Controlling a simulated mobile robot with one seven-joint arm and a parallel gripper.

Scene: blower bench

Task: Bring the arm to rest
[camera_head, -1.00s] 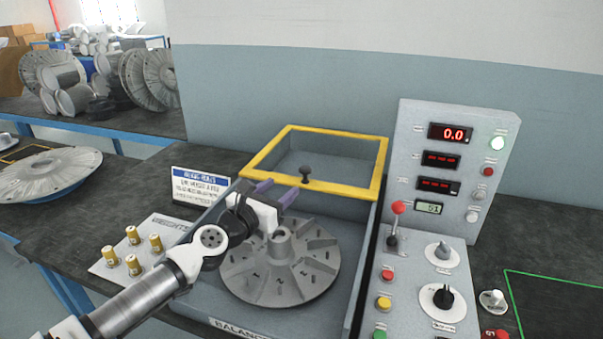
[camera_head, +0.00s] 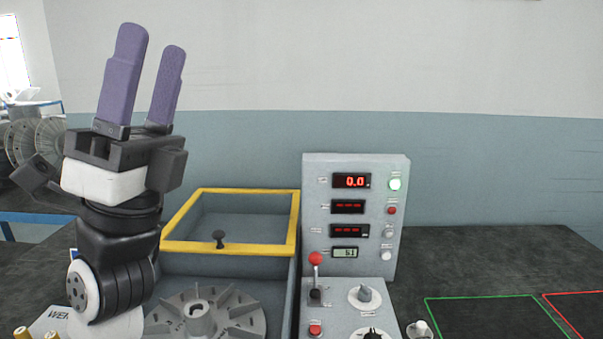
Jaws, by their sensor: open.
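My gripper (camera_head: 149,85) is raised high at the left of the view, its two purple fingers pointing up and apart, with nothing between them. It stands in the air in front of the wall, clear of the bench. My wrist and arm below it hide part of the bench's left side.
The grey bladed wheel (camera_head: 205,316) sits in the balancing machine below, partly cut off. The yellow-framed lid (camera_head: 296,217) with a black knob stands behind it. The control panel (camera_head: 325,240) has lit displays and a red-knobbed lever (camera_head: 316,260). Green (camera_head: 480,297) and red (camera_head: 560,294) outlined areas look empty.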

